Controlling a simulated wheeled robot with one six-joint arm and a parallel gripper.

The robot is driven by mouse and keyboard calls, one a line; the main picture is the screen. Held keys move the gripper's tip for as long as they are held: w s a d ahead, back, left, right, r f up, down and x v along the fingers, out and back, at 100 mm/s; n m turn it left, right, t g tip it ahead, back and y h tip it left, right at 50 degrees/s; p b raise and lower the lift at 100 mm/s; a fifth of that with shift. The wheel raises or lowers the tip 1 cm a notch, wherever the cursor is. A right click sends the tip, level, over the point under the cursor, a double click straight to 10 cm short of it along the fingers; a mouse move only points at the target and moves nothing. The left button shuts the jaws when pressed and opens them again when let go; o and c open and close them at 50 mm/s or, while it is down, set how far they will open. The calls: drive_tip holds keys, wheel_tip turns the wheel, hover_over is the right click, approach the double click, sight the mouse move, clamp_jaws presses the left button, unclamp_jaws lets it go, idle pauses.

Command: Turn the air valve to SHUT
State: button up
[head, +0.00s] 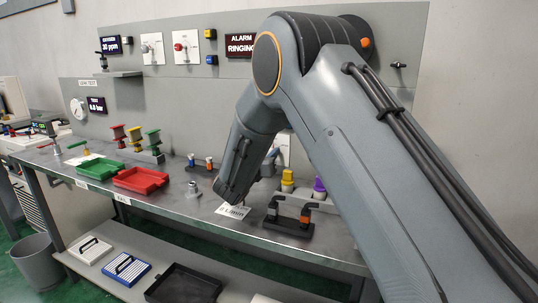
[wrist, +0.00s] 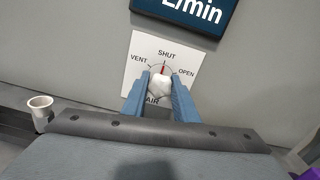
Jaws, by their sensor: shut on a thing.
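The air valve's white knob (wrist: 161,86) sits on a white square plate (wrist: 140,46) marked VENT, SHUT, OPEN and AIR in the wrist view. Its red pointer (wrist: 163,69) points up at the SHUT mark. My gripper (wrist: 160,82) has its two blue fingers on either side of the knob, shut on it.
A dark blue display (wrist: 185,12) reading L/min hangs just above the valve plate. Below the wall, the bench (head: 180,207) carries red (head: 140,180) and green trays (head: 100,168), a black stand (head: 288,229) and several coloured parts. The alarm sign (head: 240,44) reads RINGING.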

idle(0.4)
drive_tip(key=o, duration=1.1)
drive_tip(key=shift+c, duration=0.2)
drive_tip(key=shift+s, duration=0.1)
drive_tip(key=b+v, duration=0.1)
drive_tip(key=v, duration=0.6)
drive_tip(key=shift+s+a, duration=0.15)
drive_tip(key=shift+s, duration=0.15)
drive_tip(key=shift+r, duration=0.1)
